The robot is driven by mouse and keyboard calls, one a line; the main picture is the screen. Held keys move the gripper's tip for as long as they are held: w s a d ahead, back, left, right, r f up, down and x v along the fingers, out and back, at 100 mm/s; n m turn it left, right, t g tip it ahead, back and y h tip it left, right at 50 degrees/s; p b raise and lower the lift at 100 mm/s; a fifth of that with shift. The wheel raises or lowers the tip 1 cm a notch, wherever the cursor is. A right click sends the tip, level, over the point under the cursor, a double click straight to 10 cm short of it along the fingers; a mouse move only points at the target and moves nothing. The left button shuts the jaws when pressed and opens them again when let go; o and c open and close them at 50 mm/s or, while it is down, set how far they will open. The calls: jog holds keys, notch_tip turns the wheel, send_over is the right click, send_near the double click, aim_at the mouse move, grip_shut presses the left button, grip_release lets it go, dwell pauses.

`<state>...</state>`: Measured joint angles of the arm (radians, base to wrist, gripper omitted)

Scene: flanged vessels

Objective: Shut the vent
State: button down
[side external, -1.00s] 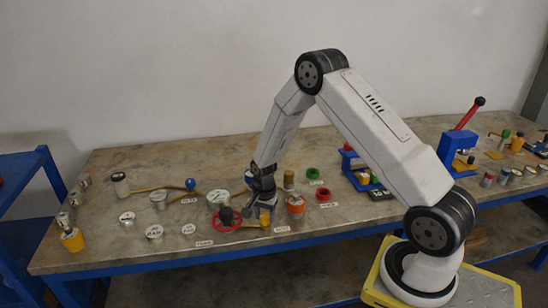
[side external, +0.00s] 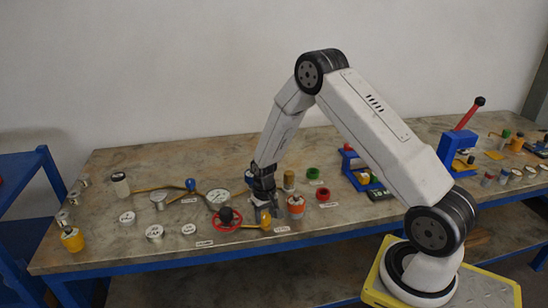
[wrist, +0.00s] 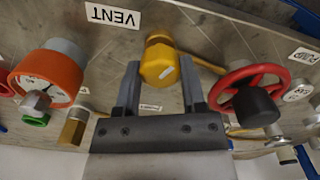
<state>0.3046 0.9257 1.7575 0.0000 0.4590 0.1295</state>
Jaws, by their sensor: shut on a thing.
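The vent is a yellow hexagonal knob (wrist: 160,72) on a brass fitting, beside a white label reading VENT (wrist: 112,17). The knob sits between the two grey fingers of my gripper (wrist: 158,64), which is shut on it, one finger on each side. In the side external view my gripper (side external: 263,204) points down at the table, and the yellow knob (side external: 265,220) shows at its fingers. The finger contact is too small to see clearly there.
A red handwheel (wrist: 248,88) with a black hub stands close on one side of my gripper. An orange-rimmed gauge (wrist: 45,78) stands on the other side, with a brass fitting (wrist: 73,128) near it. Several lids, gauges and a blue press (side external: 457,147) crowd the table (side external: 110,258).

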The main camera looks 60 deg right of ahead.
aim_at(265, 216)
jog(key=n, duration=0.5)
dwell(0.4)
jog(key=shift+c, duration=0.9)
grip_release()
jog(key=shift+r, duration=3.9)
